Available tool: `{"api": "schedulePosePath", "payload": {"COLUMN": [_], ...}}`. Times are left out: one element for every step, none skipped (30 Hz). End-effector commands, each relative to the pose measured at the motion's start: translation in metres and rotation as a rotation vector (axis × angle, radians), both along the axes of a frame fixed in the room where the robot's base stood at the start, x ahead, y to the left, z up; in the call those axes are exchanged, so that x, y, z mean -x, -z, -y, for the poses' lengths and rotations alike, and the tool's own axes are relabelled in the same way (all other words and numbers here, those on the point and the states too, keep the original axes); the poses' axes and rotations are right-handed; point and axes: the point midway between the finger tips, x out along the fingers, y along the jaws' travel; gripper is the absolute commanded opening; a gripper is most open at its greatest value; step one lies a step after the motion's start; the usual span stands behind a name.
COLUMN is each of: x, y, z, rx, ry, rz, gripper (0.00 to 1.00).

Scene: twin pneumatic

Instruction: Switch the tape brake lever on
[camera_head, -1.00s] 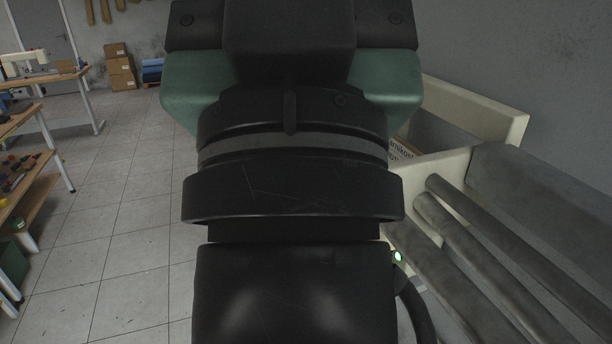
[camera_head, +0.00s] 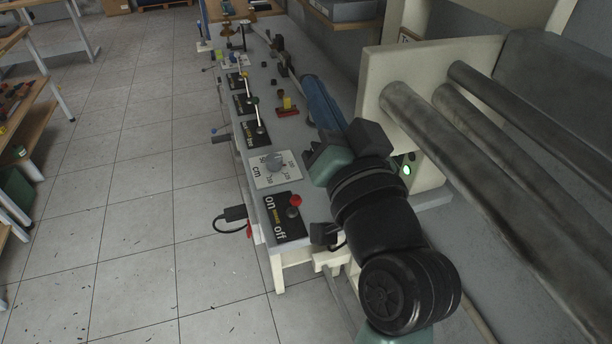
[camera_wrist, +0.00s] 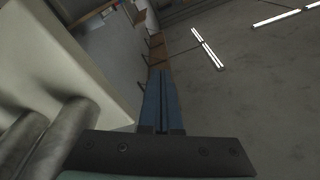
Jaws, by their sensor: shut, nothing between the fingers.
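Small black panels with pale levers stand in a row along the bench: a near one (camera_head: 256,133), a middle one (camera_head: 245,104) and a far one (camera_head: 238,81). Their labels are too small to read, so I cannot tell which is the tape brake lever. A larger black on/off panel (camera_head: 284,218) with a red-knobbed lever (camera_head: 295,202) is nearest. My gripper (camera_head: 311,84), with long blue fingers, is shut and empty, right of the lever row and apart from it. Its fingers also show together in the wrist view (camera_wrist: 162,78).
A white dial plate marked cm (camera_head: 276,170) lies between the panels. A small red-and-yellow part (camera_head: 287,106) sits near my fingers. A cream machine plate (camera_head: 425,80) with grey rollers (camera_head: 490,130) stands at the right. The tiled floor (camera_head: 130,180) at left is open.

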Motion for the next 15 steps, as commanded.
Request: {"api": "schedulePosePath", "payload": {"x": [0.0, 0.002, 0.007, 0.012, 0.018, 0.027, 0.034, 0.041, 0.051, 0.058, 0.064, 0.072, 0.077, 0.082, 0.087], "y": [0.064, 0.091, 0.124, 0.147, 0.168, 0.194, 0.21, 0.225, 0.242, 0.253, 0.262, 0.272, 0.277, 0.282, 0.287], "z": [0.007, 0.01, 0.013, 0.015, 0.018, 0.022, 0.025, 0.028, 0.032, 0.035, 0.038, 0.042, 0.045, 0.047, 0.049], "rx": [-0.093, -0.151, -0.234, -0.297, -0.36, -0.445, -0.506, -0.566, -0.641, -0.692, -0.738, -0.795, -0.83, -0.861, -0.895], "ry": [-0.054, -0.089, -0.134, -0.165, -0.195, -0.229, -0.255, -0.275, -0.302, -0.317, -0.332, -0.348, -0.357, -0.365, -0.376], "rz": [-0.101, -0.148, -0.206, -0.245, -0.277, -0.315, -0.337, -0.355, -0.374, -0.381, -0.388, -0.392, -0.393, -0.393, -0.391], "gripper": [0.0, 0.0, 0.0, 0.0, 0.0, 0.0, 0.0, 0.0, 0.0, 0.0, 0.0, 0.0, 0.0, 0.0, 0.0]}}
